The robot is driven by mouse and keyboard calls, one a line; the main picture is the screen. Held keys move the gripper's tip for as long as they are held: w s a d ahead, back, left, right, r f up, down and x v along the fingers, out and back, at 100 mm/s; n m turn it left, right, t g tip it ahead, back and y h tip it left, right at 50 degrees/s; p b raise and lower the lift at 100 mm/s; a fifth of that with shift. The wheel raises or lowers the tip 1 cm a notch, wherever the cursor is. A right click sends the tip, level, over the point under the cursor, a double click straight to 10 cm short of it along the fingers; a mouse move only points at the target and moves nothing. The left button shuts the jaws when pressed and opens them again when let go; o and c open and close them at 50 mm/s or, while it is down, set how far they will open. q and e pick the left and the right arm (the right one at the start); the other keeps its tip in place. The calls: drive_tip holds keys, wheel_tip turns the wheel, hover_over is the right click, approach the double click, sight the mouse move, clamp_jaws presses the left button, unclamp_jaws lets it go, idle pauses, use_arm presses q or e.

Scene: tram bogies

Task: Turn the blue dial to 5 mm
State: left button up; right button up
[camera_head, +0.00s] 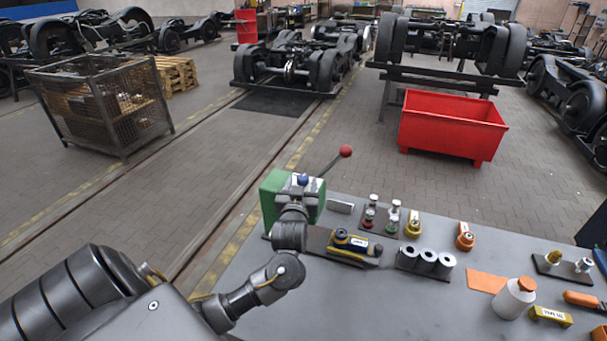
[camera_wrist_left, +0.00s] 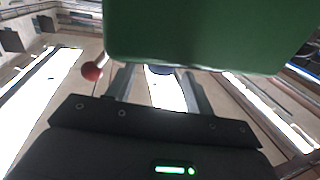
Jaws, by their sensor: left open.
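The blue dial (camera_head: 303,180) shows as a small blue knob on the green machine (camera_head: 271,198) at the table's left end. My left gripper (camera_head: 300,192) is over the front of this machine, close to the dial. In the left wrist view the left gripper (camera_wrist_left: 158,80) has its two fingers apart. The blue dial (camera_wrist_left: 159,70) shows between them, partly hidden under the green body (camera_wrist_left: 200,35). I cannot tell whether the fingers touch it. The dial's scale and setting are not readable. My right gripper is out of view.
A lever with a red ball (camera_head: 345,151) sticks up from the machine; the ball (camera_wrist_left: 91,71) shows left of the fingers. Three grey cylinders (camera_head: 426,261), a white bottle (camera_head: 512,300) and small yellow and orange parts are on the grey table (camera_head: 400,305). A red bin (camera_head: 452,125) stands beyond.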

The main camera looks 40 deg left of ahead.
sight(303, 177)
use_arm(q)
drive_tip(key=shift+x, duration=1.25)
drive_tip(key=shift+w+a+r+p, duration=0.1)
drive_tip(key=shift+w+a+p, duration=0.1)
drive_tip(key=shift+w+p, duration=0.15)
drive_tip(key=c, duration=0.9)
drive_tip(key=shift+c, duration=0.2)
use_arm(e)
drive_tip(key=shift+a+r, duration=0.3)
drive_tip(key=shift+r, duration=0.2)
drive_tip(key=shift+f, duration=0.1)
